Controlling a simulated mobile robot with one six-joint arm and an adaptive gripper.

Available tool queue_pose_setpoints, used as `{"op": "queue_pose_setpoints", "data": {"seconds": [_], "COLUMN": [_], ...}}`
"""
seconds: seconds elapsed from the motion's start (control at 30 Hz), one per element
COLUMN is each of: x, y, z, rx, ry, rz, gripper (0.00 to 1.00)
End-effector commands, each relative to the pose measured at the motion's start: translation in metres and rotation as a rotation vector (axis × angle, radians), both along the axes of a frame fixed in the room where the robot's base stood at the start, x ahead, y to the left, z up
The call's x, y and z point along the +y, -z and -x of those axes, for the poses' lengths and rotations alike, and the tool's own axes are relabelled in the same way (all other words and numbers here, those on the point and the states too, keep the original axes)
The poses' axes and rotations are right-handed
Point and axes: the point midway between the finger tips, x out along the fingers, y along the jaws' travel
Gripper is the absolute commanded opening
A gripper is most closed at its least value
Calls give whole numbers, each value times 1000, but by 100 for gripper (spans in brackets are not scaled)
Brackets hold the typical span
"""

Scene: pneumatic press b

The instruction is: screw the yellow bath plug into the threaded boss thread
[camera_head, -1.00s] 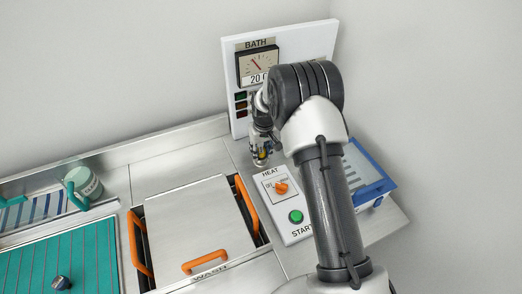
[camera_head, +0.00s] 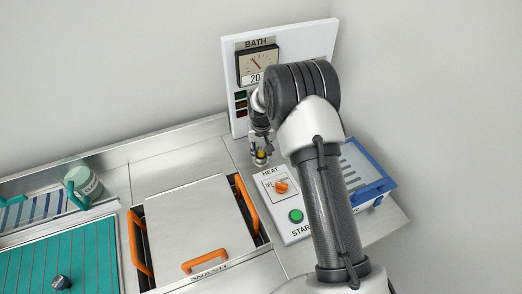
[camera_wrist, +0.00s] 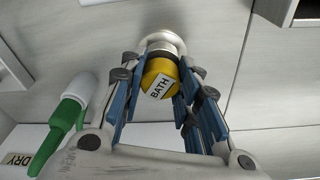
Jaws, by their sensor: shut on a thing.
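The yellow bath plug (camera_wrist: 157,84), labelled BATH, sits between the two blue-padded fingers of my gripper (camera_wrist: 160,72) in the wrist view. The gripper is shut on it. A round pale metal boss (camera_wrist: 163,44) shows just beyond the plug, in line with it. Its thread is hidden, and I cannot tell how far the plug is engaged. In the head view my gripper (camera_head: 260,156) points down at the back of the steel counter, just behind the HEAT panel, with a small bit of yellow showing between the fingers.
The HEAT/START panel (camera_head: 282,205) stands close in front of my gripper. The BATH gauge board (camera_head: 257,66) rises behind it. A lidded wash tank (camera_head: 198,222) with orange handles is to the left. A green-and-white object (camera_wrist: 75,110) shows beside the gripper in the wrist view.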

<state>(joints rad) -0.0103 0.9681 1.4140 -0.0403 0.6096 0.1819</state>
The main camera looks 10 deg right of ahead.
Motion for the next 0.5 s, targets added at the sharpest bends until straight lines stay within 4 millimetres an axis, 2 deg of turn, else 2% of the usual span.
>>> {"op": "queue_pose_setpoints", "data": {"seconds": [0.23,0.5], "x": [0,0], "y": [5,5], "z": [3,4], "rx": [9,10], "ry": [12,153], "rz": [-1,-1], "gripper": [16,16]}}
